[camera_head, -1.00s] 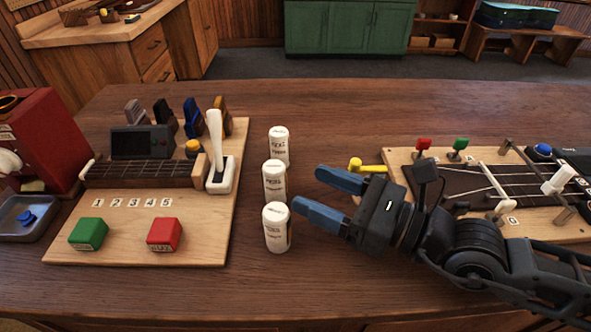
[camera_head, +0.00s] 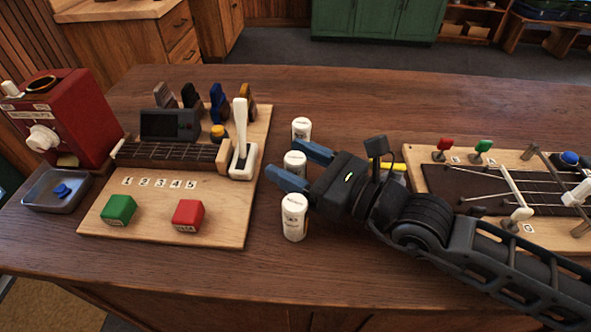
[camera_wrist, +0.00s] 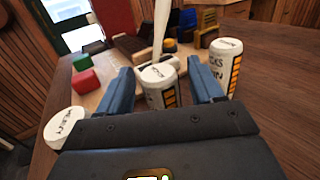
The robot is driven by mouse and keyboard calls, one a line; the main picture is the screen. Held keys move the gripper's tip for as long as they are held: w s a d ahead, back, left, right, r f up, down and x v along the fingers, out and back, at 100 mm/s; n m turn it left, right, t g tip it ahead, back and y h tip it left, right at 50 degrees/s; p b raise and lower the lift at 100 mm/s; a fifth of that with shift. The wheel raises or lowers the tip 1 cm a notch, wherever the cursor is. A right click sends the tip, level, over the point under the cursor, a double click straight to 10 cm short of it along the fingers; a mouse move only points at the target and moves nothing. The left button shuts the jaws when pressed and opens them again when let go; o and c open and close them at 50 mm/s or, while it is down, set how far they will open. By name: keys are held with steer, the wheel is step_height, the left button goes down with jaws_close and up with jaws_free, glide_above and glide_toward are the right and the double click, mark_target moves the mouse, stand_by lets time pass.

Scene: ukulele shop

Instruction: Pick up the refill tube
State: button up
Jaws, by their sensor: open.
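Three white labelled tubes stand upright in a row on the table: a far tube (camera_head: 301,130), a middle tube (camera_head: 294,163) and a near tube (camera_head: 294,217). My gripper (camera_head: 288,166) is open, with its blue fingers to either side of the middle tube. In the wrist view the middle tube (camera_wrist: 160,86) stands between the fingertips of my gripper (camera_wrist: 163,84), with no clear contact. There the far tube (camera_wrist: 225,66) is right of the fingers and the near tube (camera_wrist: 65,127), labelled "HEAVY", is left. Which tube is the refill tube I cannot tell.
A wooden board (camera_head: 240,215) with a white lever (camera_head: 241,130), a green button (camera_head: 118,209) and a red button (camera_head: 188,215) lies left of the tubes. A red machine (camera_head: 65,115) and a tray (camera_head: 85,185) stand further left. A string board (camera_head: 415,157) lies right.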

steer(key=shift+c, duration=0.2)
steer(key=c, duration=1)
